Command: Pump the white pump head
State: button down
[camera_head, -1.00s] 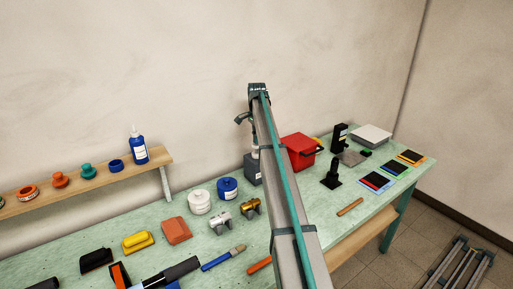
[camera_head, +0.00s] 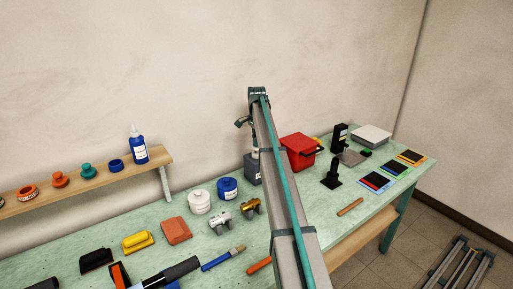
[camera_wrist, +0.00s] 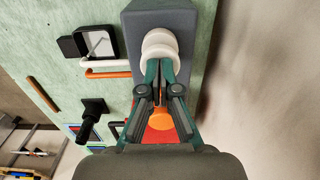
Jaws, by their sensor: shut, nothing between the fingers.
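A dark grey dispenser bottle (camera_wrist: 181,22) fills the top middle of the wrist view. Its round white pump head (camera_wrist: 158,42) faces the camera, with a thin white spout-like piece (camera_wrist: 100,63) reaching left. My gripper (camera_wrist: 161,64) is shut and empty, its fingertips overlapping the near edge of the pump head; touching seems likely, but I cannot be sure. In the head view the grey bottle (camera_head: 252,168) stands near the wall, partly behind my arm. A sliver of the white pump shows there; my fingertips are hidden.
A red bin (camera_head: 298,152) stands just right of the bottle, beyond my arm. A black upright tool (camera_head: 332,174) is farther right. The wall is close behind.

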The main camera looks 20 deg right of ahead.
jog(key=shift+r+p, duration=0.7)
jog(key=shift+r, duration=0.65)
jog(key=shift+f, duration=0.15)
jog(key=shift+f, duration=0.55)
jog(key=shift+f, duration=0.65)
jog(key=shift+r+p, duration=0.4)
jog(key=shift+r, duration=1)
